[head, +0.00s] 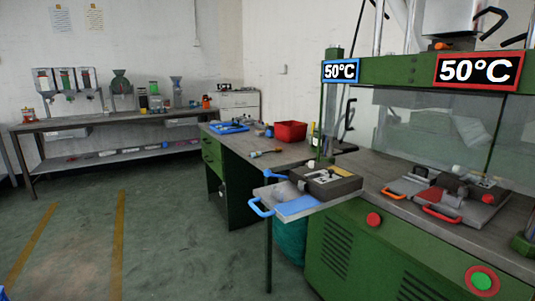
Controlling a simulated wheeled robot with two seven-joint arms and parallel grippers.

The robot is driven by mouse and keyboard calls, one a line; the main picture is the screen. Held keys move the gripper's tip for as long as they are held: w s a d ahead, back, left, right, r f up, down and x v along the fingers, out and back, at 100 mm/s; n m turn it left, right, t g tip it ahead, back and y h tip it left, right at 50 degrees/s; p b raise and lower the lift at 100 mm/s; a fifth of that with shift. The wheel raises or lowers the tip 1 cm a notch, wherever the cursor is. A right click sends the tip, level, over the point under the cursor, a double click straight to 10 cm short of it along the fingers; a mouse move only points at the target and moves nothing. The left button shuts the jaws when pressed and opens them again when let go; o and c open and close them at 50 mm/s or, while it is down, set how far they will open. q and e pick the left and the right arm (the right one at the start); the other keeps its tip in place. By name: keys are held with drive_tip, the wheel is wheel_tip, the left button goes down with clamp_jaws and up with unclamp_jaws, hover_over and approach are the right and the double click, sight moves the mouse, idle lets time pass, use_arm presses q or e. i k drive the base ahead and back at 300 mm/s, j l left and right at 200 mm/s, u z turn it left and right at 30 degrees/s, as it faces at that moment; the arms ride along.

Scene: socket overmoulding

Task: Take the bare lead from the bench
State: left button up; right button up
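A grey-topped bench (285,158) with green drawers stands in the middle of the view. A blue tray or mat (229,128) and a red bin (291,131) are on it. I cannot make out a bare lead for sure; the small items on the bench are too small to tell. Neither of my grippers shows in this view.
A green press (350,255) with 50°C signs stands at right, with a blue-handled mould plate (297,206) jutting out and an orange- and red-handled mould (455,196). A long workbench (110,118) runs along the back wall. The floor (165,220) at left is clear.

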sight(256, 154)
drive_tip(key=i+j+z, duration=0.9)
drive_tip(key=j, duration=0.4)
drive_tip(key=i+j+z, duration=0.3)
drive_tip(key=j+z, duration=0.15)
drive_tip(key=j, duration=0.35)
drive_tip(key=i+j+z, duration=0.15)
drive_tip(key=j+z, duration=0.3)
drive_tip(key=j, duration=0.45)
drive_tip(key=j+z, duration=0.45)
drive_tip(key=j, duration=0.45)
drive_tip(key=k+j+z, duration=0.15)
drive_tip(key=j+z, duration=0.3)
drive_tip(key=j, duration=0.5)
drive_tip(key=k+j+z, duration=0.4)
drive_tip(key=j, duration=0.45)
drive_tip(key=i+j, duration=0.05)
drive_tip(key=i, duration=0.05)
